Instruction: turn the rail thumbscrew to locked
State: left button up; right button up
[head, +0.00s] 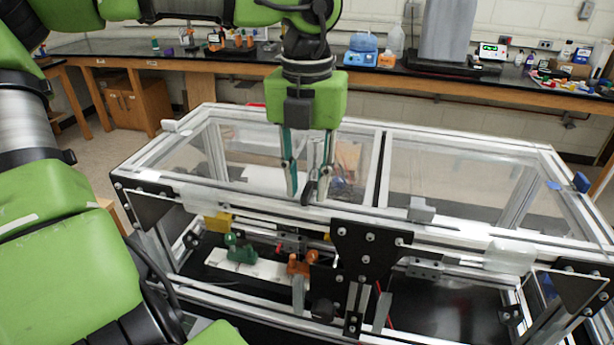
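My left gripper (308,192) hangs from above at the middle of the head view, fingers pointing down. Its fingers are apart, with a small dark oval piece between their tips. I cannot tell whether that piece is part of the gripper or of the frame. The tips overlap the front top rail (460,226) of the aluminium extrusion frame in the picture; contact cannot be judged. I cannot surely identify the rail thumbscrew. A dark round knob (322,310) shows low at the front, and a blue knob (581,182) at the right corner. My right gripper is not in view.
A black bracket plate (368,247) stands at the frame's front middle. Inside are a green part (239,250) and an orange part (301,264). Clear panels cover the top. A lab bench (450,80) with equipment runs along the back wall.

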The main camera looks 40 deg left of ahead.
pick_arm(q)
jog(key=shift+c, duration=0.4)
jog(key=c, duration=0.6)
grip_shut()
